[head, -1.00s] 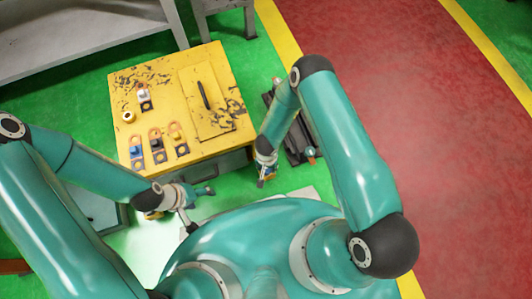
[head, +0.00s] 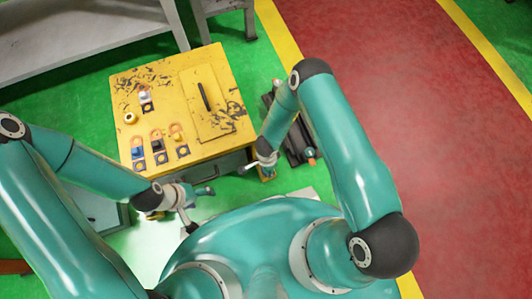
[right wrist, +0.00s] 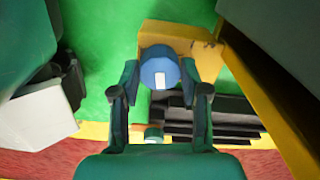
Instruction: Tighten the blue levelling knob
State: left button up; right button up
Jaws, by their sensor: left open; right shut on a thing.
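The blue levelling knob (right wrist: 160,73) shows in the right wrist view as a round blue cap with a white mark. It sits at a yellow bracket (right wrist: 190,32) by the cabinet's lower edge. My right gripper (right wrist: 160,80) is shut on the knob, one finger on each side. In the head view my right gripper (head: 260,166) is low beside the yellow cabinet's (head: 215,60) near right corner, and I cannot make out the knob there. My left gripper (head: 198,207) is open and empty in front of the cabinet, away from the knob.
Dark rails (head: 292,140) lie on the green floor right of the cabinet, close to my right arm. A grey bench (head: 80,40) stands behind.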

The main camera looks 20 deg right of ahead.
jog(key=shift+r+m, duration=0.1)
jog(key=shift+m, duration=0.4)
jog(key=o, duration=1.1)
notch_tip(320, 180, up, 12)
jog(key=shift+f, duration=0.1)
dwell(0.4)
